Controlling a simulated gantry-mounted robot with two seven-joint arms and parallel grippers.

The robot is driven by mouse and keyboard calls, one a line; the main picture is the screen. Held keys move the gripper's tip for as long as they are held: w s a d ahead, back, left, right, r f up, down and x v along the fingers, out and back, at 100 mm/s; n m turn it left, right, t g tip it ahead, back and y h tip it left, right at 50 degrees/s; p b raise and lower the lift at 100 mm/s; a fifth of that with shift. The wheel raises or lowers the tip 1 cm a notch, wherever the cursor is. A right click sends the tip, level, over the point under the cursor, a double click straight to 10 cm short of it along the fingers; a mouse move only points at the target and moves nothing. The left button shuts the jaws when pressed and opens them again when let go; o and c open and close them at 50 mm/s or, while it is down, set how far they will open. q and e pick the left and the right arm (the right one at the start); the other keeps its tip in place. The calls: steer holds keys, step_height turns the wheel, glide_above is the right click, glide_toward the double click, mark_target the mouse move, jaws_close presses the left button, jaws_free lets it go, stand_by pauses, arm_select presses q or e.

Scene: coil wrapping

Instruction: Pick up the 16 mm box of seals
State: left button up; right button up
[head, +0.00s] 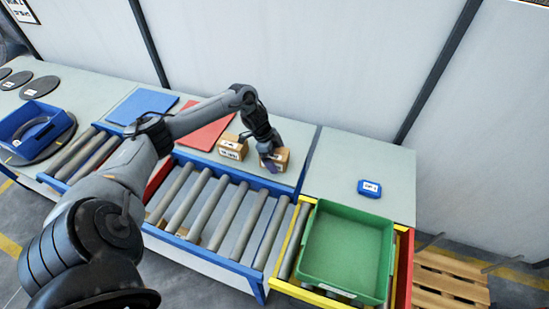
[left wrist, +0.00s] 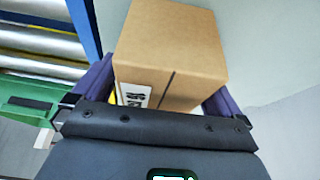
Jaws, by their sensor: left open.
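Two small cardboard boxes with white labels stand on the grey bench behind the rollers. The left box (head: 232,148) stands apart from my gripper. The right box (head: 281,157) is at my left gripper (head: 268,164), which reaches down over it. In the left wrist view, a brown box (left wrist: 172,45) with a partly hidden white label sits between the two purple fingers of the open left gripper (left wrist: 160,82). I cannot tell whether the fingers touch its sides. The labels are too small or cut off to read the size. My right gripper is not in view.
A green tray (head: 312,268) stands on yellow-framed rollers at the right. A small blue item (head: 370,188) lies on the bench behind it. Red (head: 202,132) and blue (head: 140,106) mats lie left of the boxes. A blue bin (head: 50,147) is at far left.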

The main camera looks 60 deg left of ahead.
arm_select(q)
steer(key=shift+f, duration=0.25)
stand_by(0.4)
steer(key=c, duration=1.6)
